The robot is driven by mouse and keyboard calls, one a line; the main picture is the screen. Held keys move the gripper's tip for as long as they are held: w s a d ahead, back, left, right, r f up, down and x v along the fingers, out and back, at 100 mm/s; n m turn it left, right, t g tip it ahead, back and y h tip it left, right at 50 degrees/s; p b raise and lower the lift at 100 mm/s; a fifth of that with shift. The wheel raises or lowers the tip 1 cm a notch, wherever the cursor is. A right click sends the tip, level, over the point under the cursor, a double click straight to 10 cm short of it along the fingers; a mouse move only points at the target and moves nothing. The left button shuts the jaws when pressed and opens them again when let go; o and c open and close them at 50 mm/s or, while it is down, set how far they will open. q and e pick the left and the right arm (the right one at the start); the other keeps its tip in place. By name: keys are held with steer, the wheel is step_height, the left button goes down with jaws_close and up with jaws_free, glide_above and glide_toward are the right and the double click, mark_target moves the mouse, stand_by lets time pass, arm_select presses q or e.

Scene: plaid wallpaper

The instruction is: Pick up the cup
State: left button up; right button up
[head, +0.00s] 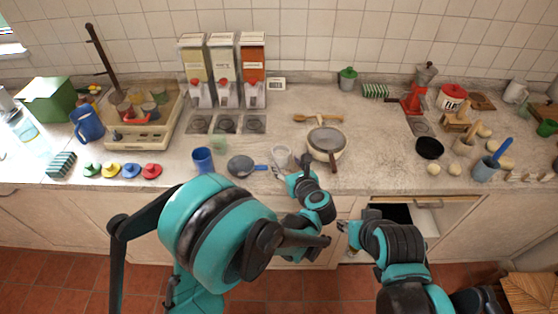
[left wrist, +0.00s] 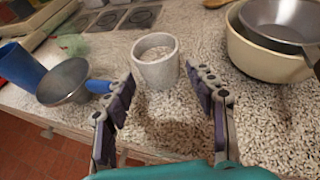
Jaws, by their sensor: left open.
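A pale grey-white cup (head: 281,155) stands upright near the counter's front edge. In the left wrist view the cup (left wrist: 155,65) stands just beyond and between the fingertips, with a clear gap to each. My left gripper (head: 291,168) is open and empty; its fingers (left wrist: 165,93) point at the cup over bare counter. A blue cup (head: 203,160) stands farther left; it also shows in the left wrist view (left wrist: 18,67). A pale green cup (head: 190,142) stands behind it. My right gripper (head: 343,227) is low in front of the counter, too small to read its jaws.
A small grey pan with a blue handle (left wrist: 65,80) lies close left of the white cup. A cream pot with a pan on it (left wrist: 262,57) stands to the right. A wooden spoon (head: 318,118) lies behind. Counter between cup and pot is clear. A drawer (head: 428,202) stands open below.

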mark_target(278, 154)
arm_select(q)
steer(key=b+x, duration=0.2)
steer(key=x, duration=0.3)
steer(key=shift+w+a+f, duration=0.15)
steer(key=shift+a+f, duration=0.1)
steer(key=shift+w+f, duration=0.1)
steer(key=shift+w, duration=0.25)
steer(key=c, duration=0.9)
steer(key=shift+a+r, duration=0.1)
steer(key=shift+r, duration=0.2)
